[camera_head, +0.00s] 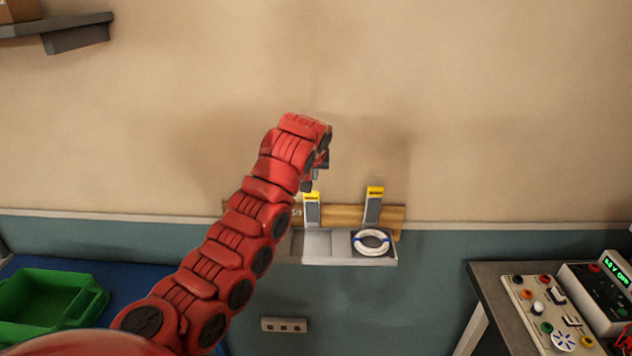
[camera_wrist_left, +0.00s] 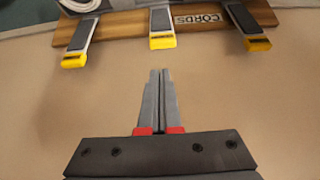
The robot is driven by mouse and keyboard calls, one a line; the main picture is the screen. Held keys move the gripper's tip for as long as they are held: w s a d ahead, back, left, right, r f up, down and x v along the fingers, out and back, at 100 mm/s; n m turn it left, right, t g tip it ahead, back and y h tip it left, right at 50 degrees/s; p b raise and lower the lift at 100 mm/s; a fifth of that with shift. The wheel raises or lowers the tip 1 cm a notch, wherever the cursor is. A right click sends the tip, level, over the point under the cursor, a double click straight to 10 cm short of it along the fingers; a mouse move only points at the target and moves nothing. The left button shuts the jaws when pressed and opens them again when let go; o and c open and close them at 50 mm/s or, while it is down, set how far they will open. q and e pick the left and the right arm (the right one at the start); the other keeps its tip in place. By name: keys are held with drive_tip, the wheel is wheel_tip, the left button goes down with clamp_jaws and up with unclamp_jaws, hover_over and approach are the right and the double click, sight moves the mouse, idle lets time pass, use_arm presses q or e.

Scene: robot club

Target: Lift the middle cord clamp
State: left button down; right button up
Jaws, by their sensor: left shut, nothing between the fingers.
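The middle cord clamp (camera_head: 312,212) is a grey lever with a yellow tip on a wooden wall board. It shows at the top centre of the left wrist view (camera_wrist_left: 162,28). My left gripper (camera_head: 307,187) is shut and empty; its fingers (camera_wrist_left: 160,72) point at the middle clamp's yellow tip, with a gap between in the wrist picture. The right-hand clamp (camera_head: 374,208) stands beside it in the head view. A third clamp shows at the right of the wrist view (camera_wrist_left: 243,22); my red arm hides it in the head view. My right gripper is out of view.
Below the clamps is a grey tray (camera_head: 320,245) with a coiled white cord (camera_head: 371,242) at its right. A CORDS label (camera_wrist_left: 197,18) is on the board (camera_head: 343,215). A green bin (camera_head: 42,296) is at lower left; a bench (camera_head: 488,285) with control panels is at right.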

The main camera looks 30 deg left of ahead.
sight(314, 192)
use_arm(q)
drive_tip(key=p+x, duration=0.6)
drive_tip(key=x, duration=0.3)
drive_tip(key=shift+w+r, duration=0.1)
drive_tip(key=shift+w+a+f+p, duration=0.15)
drive_tip(key=shift+w+f+p, duration=0.15)
drive_tip(key=shift+f, duration=0.2)
